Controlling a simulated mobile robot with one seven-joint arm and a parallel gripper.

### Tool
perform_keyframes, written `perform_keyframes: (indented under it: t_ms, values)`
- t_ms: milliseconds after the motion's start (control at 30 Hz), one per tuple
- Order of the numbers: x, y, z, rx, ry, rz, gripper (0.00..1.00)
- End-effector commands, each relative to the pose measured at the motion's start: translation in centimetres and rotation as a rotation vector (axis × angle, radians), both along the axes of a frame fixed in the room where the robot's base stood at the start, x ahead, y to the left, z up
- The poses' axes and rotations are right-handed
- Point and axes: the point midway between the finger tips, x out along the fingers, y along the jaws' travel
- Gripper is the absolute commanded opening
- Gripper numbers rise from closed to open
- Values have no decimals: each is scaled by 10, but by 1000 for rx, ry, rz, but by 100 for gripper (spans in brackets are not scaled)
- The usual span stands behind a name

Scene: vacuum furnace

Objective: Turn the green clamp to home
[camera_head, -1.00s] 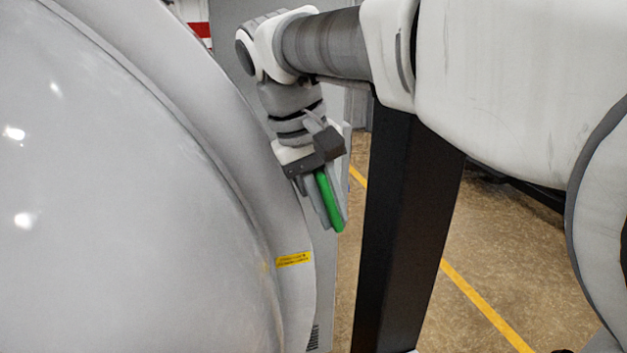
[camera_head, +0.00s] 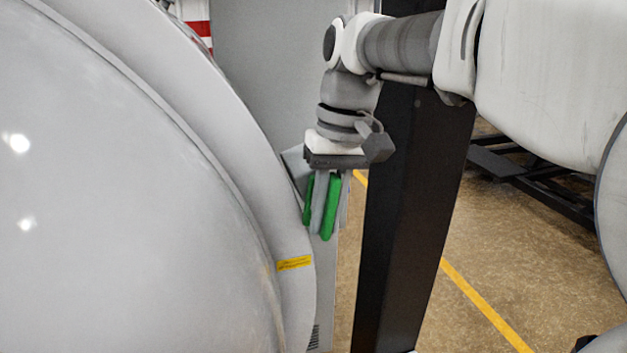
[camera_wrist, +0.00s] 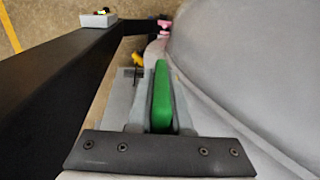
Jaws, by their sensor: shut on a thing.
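The green clamp (camera_head: 331,207) is at the right rim of the big grey furnace door (camera_head: 130,190). It looks like a narrow green bar hanging downward, with a second green edge showing left of my finger in the head view. In the wrist view the clamp (camera_wrist: 162,95) runs up the picture between my two fingers. My gripper (camera_head: 326,215) is shut on the clamp, pointing down from the wrist; it also shows in the wrist view (camera_wrist: 160,115). The clamp's mount is mostly hidden behind my fingers.
A yellow label (camera_head: 294,263) is on the door rim below the clamp. A black post (camera_head: 405,230) stands close to the right of my gripper. Open floor with a yellow line (camera_head: 480,300) lies beyond it. A pink part (camera_wrist: 164,27) shows ahead in the wrist view.

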Motion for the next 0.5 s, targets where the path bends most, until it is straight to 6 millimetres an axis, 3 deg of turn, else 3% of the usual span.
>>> perform_keyframes:
  t_ms: [500]
  values:
    - [-1, 3, 1, 184, 52, 0, 0]
